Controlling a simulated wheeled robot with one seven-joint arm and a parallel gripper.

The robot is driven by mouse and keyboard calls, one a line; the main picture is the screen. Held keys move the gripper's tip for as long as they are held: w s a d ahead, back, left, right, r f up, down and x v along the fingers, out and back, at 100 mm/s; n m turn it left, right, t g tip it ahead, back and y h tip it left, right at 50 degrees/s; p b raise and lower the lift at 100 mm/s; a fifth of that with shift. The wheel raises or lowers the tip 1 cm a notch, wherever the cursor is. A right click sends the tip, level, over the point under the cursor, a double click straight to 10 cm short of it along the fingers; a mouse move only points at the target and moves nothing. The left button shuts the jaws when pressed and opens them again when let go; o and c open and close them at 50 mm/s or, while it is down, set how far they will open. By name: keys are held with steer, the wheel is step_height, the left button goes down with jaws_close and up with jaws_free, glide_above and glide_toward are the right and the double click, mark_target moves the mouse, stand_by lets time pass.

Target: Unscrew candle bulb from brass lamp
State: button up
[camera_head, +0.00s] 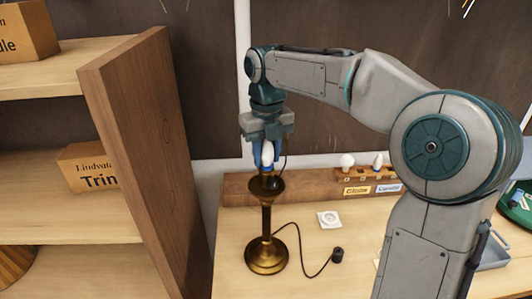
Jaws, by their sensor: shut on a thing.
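The brass lamp (266,215) stands upright on the wooden table, with a round base, a thin stem and a dark cup near the top. The white candle bulb (268,154) sits upright at the lamp's top. My gripper (267,160) points straight down above the lamp, with its blue fingers shut on the bulb from both sides. The bulb's upper part is hidden by the gripper, and I cannot tell how far its thread sits in the socket.
A wooden rack (365,180) at the back holds bulbs above labels "Globe" and "Candle". A white square socket plate (329,219) lies right of the lamp. A black cord runs to a plug (337,254). A wooden shelf unit (140,140) stands close on the left.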

steer(key=shift+f+n, duration=0.15)
steer(key=shift+n, duration=0.35)
steer(key=o, duration=1)
steer(key=m, duration=2.4)
